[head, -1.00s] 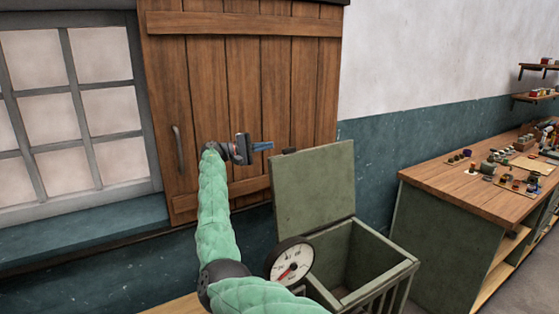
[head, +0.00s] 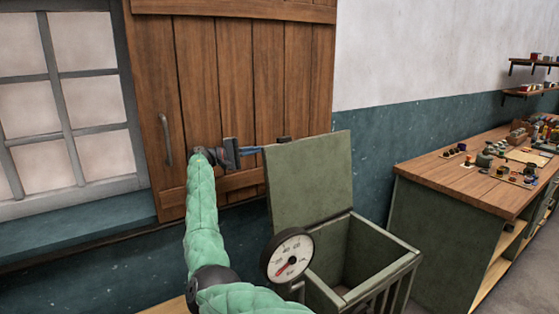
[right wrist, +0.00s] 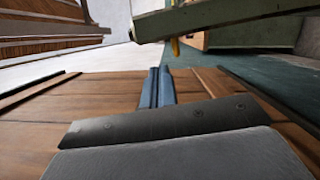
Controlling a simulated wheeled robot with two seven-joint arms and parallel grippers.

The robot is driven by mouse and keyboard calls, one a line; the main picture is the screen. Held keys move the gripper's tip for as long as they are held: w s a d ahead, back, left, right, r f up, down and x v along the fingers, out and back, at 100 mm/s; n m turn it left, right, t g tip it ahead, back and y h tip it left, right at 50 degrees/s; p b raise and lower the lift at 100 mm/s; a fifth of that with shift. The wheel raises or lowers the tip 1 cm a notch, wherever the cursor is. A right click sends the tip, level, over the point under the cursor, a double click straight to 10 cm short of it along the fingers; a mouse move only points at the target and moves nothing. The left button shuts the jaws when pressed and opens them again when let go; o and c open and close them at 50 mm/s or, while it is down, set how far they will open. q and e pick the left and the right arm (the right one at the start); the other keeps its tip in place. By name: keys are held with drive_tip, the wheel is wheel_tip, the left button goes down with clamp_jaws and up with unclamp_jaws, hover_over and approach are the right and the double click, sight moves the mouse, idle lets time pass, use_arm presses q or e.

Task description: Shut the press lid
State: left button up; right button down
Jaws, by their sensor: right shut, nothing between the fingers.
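The press is a green box (head: 372,262) with its lid (head: 312,182) standing up, open, at the box's left back side. A round gauge (head: 288,254) is at the box's front left. My right gripper (head: 262,150) is shut and empty, just left of the lid's upper edge and partly behind it in the head view. In the right wrist view its blue fingers (right wrist: 158,88) lie together, and the lid's green edge (right wrist: 220,20) crosses above them. I cannot tell whether the fingers touch the lid. My left gripper is not in view.
A wooden shutter (head: 240,90) and a window (head: 65,100) are on the wall behind. A workbench (head: 450,172) with several small items stands at the right. Wall shelves (head: 530,62) hang above it. The box's inside looks empty where it shows.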

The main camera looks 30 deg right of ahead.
sight(280, 152)
use_arm(q)
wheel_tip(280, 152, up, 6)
drive_tip(key=b, duration=0.1)
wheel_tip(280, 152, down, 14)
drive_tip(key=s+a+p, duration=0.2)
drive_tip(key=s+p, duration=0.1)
drive_tip(key=p, duration=0.1)
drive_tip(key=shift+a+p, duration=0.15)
drive_tip(key=shift+p, duration=0.15)
use_arm(e)
drive_tip(key=shift+s+d+f, duration=0.25)
drive_tip(key=shift+d+f, duration=0.05)
drive_tip(key=shift+d, duration=1.35)
drive_tip(key=shift+s+d+f, duration=0.25)
drive_tip(key=shift+s+d, duration=0.05)
drive_tip(key=shift+d, duration=1.3)
drive_tip(key=shift+s+d+f, duration=0.25)
drive_tip(key=shift+d+f, duration=0.05)
drive_tip(key=shift+d, duration=1.35)
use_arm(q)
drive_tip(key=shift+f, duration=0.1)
